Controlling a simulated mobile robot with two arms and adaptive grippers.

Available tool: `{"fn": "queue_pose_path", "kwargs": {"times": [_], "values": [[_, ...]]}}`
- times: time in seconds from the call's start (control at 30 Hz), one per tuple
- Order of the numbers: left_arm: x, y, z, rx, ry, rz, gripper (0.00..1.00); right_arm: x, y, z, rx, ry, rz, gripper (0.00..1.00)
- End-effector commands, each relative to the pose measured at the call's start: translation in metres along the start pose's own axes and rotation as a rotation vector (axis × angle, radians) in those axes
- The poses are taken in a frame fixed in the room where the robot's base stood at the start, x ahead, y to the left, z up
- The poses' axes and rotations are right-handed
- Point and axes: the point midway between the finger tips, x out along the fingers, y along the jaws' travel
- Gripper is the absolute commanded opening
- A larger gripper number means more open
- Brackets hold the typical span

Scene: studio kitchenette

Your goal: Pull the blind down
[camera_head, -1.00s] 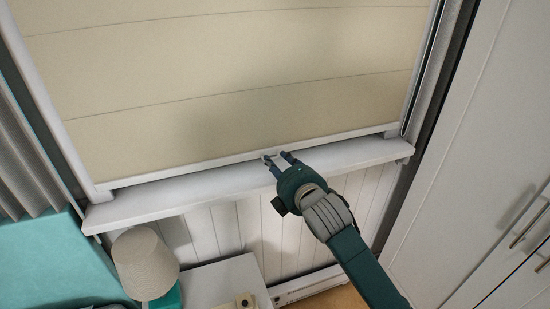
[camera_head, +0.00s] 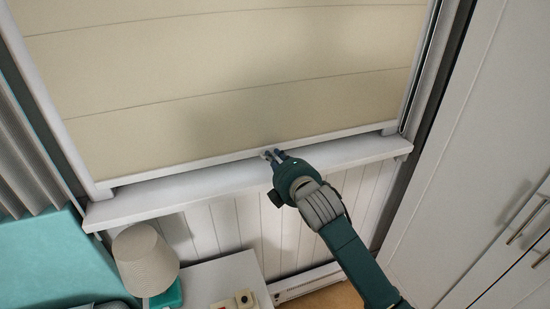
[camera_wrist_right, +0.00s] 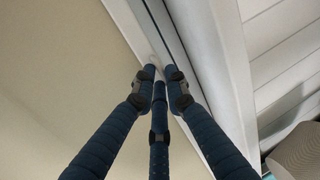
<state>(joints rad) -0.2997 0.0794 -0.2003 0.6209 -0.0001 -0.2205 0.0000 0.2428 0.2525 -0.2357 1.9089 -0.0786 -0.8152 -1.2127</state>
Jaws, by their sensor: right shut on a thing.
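The cream blind (camera_head: 240,65) hangs over most of the window. Its white bottom rail (camera_head: 180,172) sits just above the white window sill (camera_head: 190,188), with a thin dark gap at the ends. My right gripper (camera_head: 270,154) is at the middle of the rail with its fingers close together, shut on the rail's edge or a small tab there; the fingers hide which. In the right wrist view its fingertips (camera_wrist_right: 160,78) meet at the white rail (camera_wrist_right: 132,28), beside the cream fabric (camera_wrist_right: 60,70). My left gripper is not in view.
A lamp with a beige shade (camera_head: 144,259) and a white cabinet top (camera_head: 222,277) stand below the sill. A teal bed (camera_head: 45,260) and grey curtain (camera_head: 25,160) are at left. A white wardrobe (camera_head: 480,140) with metal handles stands close at right.

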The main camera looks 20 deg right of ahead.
Motion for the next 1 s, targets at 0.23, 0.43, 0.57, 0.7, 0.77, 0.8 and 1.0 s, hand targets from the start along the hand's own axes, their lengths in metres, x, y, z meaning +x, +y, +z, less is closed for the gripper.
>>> {"fn": "queue_pose_path", "kwargs": {"times": [0.23,0.43,0.57,0.7,0.77,0.8,1.0], "values": [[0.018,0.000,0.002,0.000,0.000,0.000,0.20,0.011,-0.042,-0.001,0.003,0.000,-0.009,0.00],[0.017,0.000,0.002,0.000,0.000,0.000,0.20,0.011,-0.045,-0.001,0.004,0.001,-0.011,0.00],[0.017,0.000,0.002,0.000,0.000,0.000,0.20,0.011,-0.047,-0.002,0.005,0.001,-0.014,0.16],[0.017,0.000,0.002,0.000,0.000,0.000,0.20,0.011,-0.048,-0.001,0.004,0.000,-0.016,0.31],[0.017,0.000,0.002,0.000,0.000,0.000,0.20,0.011,-0.047,-0.001,0.003,0.000,-0.015,0.31],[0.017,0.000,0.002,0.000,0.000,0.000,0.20,0.011,-0.047,-0.001,0.003,0.001,-0.015,0.31],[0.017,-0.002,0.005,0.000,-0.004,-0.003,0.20,0.010,-0.046,-0.001,0.002,0.001,-0.013,0.31]]}}
